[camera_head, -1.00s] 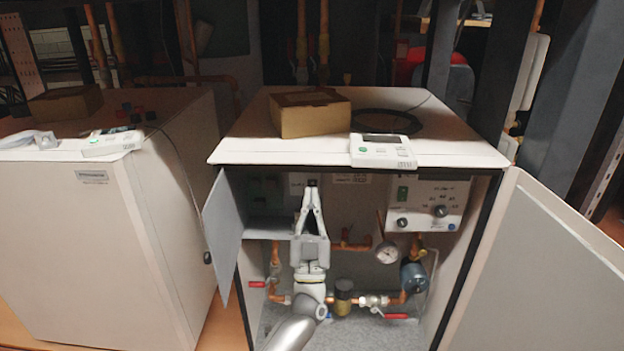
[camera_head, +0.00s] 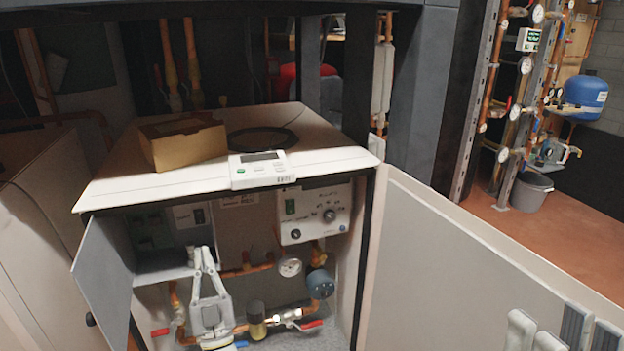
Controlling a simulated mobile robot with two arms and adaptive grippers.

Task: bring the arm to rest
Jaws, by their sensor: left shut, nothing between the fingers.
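My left gripper (camera_head: 205,252) is in the lower left part of the head view, pointing up in front of the open heat pump cabinet. Its two light grey fingers come together at the tips, so it is shut, with nothing held between them. It hides a little of the copper pipework behind it. Light grey and dark ribbed pieces at the bottom right corner look like part of my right gripper (camera_head: 562,332). They are cut off by the picture edge, so I cannot tell how its jaws stand.
The cabinet's small grey door (camera_head: 103,280) stands open left of my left gripper, and the large door (camera_head: 440,265) stands open at right. A cardboard box (camera_head: 184,143) and a white controller (camera_head: 259,170) lie on top. Red floor (camera_head: 540,235) is clear behind the large door.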

